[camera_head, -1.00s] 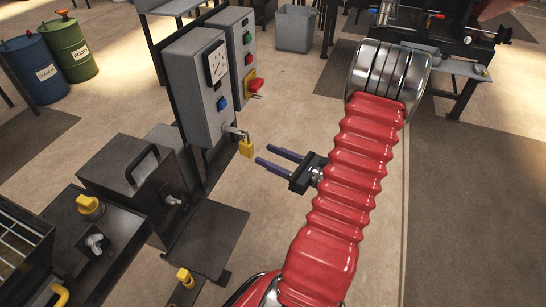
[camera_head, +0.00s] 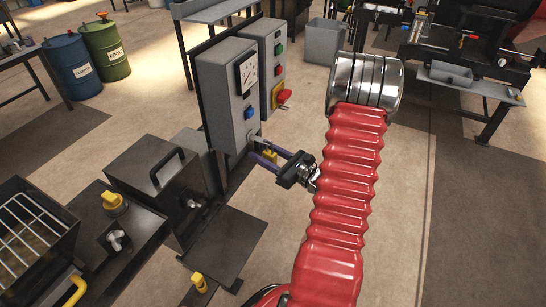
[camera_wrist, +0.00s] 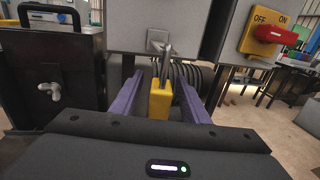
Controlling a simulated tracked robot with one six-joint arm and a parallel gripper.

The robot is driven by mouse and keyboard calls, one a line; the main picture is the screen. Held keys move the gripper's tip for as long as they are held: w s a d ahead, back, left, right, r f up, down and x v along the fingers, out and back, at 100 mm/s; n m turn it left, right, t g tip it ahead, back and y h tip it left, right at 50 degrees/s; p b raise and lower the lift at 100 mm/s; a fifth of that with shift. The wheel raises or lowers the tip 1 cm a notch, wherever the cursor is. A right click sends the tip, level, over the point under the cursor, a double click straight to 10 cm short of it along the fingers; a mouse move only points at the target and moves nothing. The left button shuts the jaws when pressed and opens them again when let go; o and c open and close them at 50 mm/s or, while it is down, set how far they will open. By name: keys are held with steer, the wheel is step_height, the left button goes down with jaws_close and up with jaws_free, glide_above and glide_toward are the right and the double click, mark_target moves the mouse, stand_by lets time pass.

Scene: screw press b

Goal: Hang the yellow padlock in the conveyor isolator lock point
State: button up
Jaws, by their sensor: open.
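The yellow padlock (camera_head: 270,155) hangs by its shackle from a small metal fitting under the grey gauge box (camera_head: 228,95). In the wrist view the padlock (camera_wrist: 159,100) hangs between my two purple fingers, its shackle at a square plate. My gripper (camera_head: 257,150) is open, with its fingers on either side of the padlock; I see gaps beside it. The isolator, a yellow plate with a red handle (camera_head: 285,95), is on the neighbouring grey box. In the wrist view its red handle (camera_wrist: 275,34) points toward ON; its lock point is not clear.
A black box with a handle (camera_head: 155,175) stands left of the gauge box. A yellow knob (camera_head: 113,202) and a dark bench are further left. A grey bin (camera_head: 323,42) stands behind. Open floor lies right of the panel, beside my red arm.

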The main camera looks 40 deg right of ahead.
steer(key=shift+w+a, duration=0.1)
steer(key=shift+w, duration=0.7)
jaws_close()
jaws_free()
stand_by(0.4)
steer(key=shift+s, duration=0.15)
steer(key=s+d, duration=0.2)
steer(key=s, duration=1.1)
steer(key=shift+s, duration=0.25)
stand_by(0.4)
